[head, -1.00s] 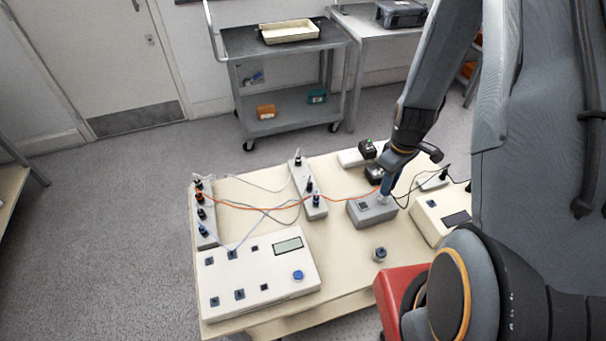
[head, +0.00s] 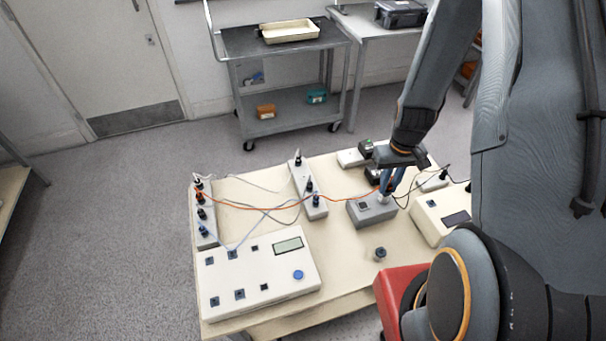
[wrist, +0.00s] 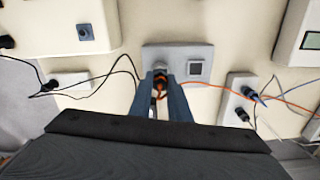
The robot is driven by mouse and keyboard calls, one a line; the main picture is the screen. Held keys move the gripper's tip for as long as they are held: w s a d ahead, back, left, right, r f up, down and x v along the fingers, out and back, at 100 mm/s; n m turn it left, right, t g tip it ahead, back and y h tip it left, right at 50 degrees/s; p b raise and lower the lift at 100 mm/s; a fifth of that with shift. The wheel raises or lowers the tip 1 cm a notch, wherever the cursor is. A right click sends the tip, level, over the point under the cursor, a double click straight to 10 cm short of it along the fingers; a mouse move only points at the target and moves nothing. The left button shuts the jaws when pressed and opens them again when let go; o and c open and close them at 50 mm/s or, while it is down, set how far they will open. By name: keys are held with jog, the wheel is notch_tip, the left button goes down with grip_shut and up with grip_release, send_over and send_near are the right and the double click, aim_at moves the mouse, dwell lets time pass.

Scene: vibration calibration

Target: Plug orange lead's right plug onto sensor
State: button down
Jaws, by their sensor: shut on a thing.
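The orange lead (head: 340,198) runs across the table to my gripper (head: 387,190). My gripper is shut on the lead's right plug, a dark plug with an orange band (wrist: 159,88) between the fingers in the wrist view. The sensor (head: 383,198) is a small silvery cylinder on top of the grey box (head: 366,217). The plug is right at the sensor, which shows just past the fingertips in the wrist view (wrist: 160,67). The fingers hide the join, so I cannot tell whether plug and sensor are mated.
A white instrument (head: 258,277) stands at front left and another white box (head: 428,222) at right. Plug strips (head: 204,227) (head: 301,183) stand left and centre. A small grey cylinder (head: 379,254) stands in front. Black cables (wrist: 110,75) lie near the grey box.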

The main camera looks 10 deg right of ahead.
aim_at(389, 185)
jog(key=m, duration=0.4)
dwell(0.3)
jog(key=c, duration=1.6)
grip_release()
jog(key=shift+r+p, duration=0.95)
jog(key=shift+r, duration=1.55)
